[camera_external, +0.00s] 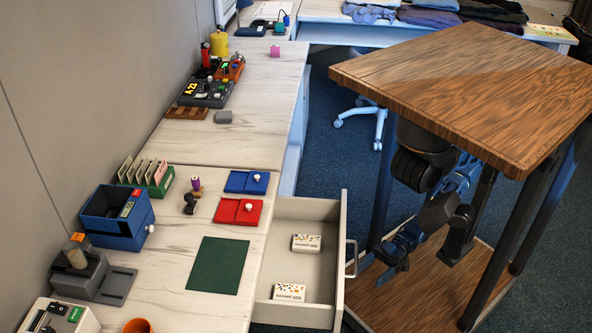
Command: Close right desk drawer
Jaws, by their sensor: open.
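The right desk drawer (341,240) is pulled well out from the pale wood desk (185,240). It is grey, with a bar handle (352,259) on its front. A white box (307,243) with coloured dots lies inside toward the back. A similar box (289,292) lies nearer the camera. My gripper (384,270) is small in the external view, just right of the handle and apart from it. It is open and appears empty. The table top hides part of my arm.
A tall brown table (475,85) with dark legs and a lower wooden shelf (430,295) stands around my arm. A green mat (215,265), red tray (238,211), blue tray (247,182) and blue box (118,215) sit on the desk. Blue carpet (335,165) is bare behind the drawer.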

